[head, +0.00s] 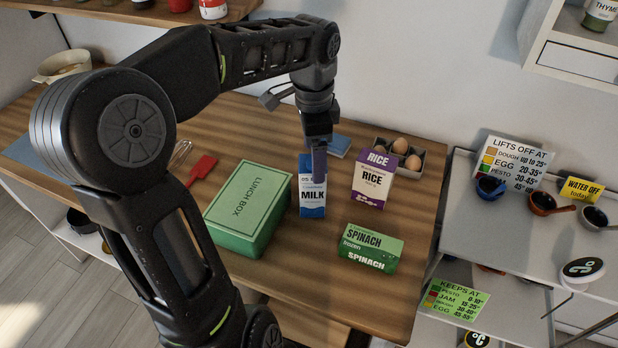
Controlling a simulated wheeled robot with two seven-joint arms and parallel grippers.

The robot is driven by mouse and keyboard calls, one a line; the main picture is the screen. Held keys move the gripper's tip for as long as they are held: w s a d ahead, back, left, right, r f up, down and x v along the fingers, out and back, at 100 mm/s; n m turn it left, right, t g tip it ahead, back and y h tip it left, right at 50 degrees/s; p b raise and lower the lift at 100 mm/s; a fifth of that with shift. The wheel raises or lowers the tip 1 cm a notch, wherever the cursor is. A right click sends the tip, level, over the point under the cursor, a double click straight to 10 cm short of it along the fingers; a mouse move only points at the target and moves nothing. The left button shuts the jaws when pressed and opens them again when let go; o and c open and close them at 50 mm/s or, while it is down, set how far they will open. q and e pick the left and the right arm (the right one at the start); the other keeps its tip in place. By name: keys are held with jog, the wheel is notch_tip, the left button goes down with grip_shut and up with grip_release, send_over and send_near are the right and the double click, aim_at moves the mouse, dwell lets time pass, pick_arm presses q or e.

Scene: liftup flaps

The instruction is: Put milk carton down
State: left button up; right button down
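The milk carton (312,203), blue and white, is upright at the wooden table, between the green lunch box and the rice box. My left gripper (319,160) points down at the carton's top, with one dark finger in front of its upper face. The other finger is hidden, so I cannot tell whether the gripper is shut on the carton. I cannot tell whether the carton's base touches the table. My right gripper is not in view.
The lunch box (246,212) stands close left of the carton. The rice box (372,180), egg tray (432,160) and spinach pack (371,248) are to the right. A red spatula (198,172) lies at left. Bare wood (310,265) shows in front of the carton.

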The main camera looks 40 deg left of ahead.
aim_at(312, 185)
pick_arm(q)
jog(key=shift+s+a+f+m, duration=0.1)
jog(key=shift+a+f+m, duration=0.15)
jog(key=shift+m, duration=0.65)
jog(key=shift+d, duration=0.1)
jog(key=shift+f, duration=1.3)
jog(key=shift+f+p, duration=0.65)
jog(key=shift+f, duration=1.95)
jog(key=shift+d, duration=0.1)
grip_shut()
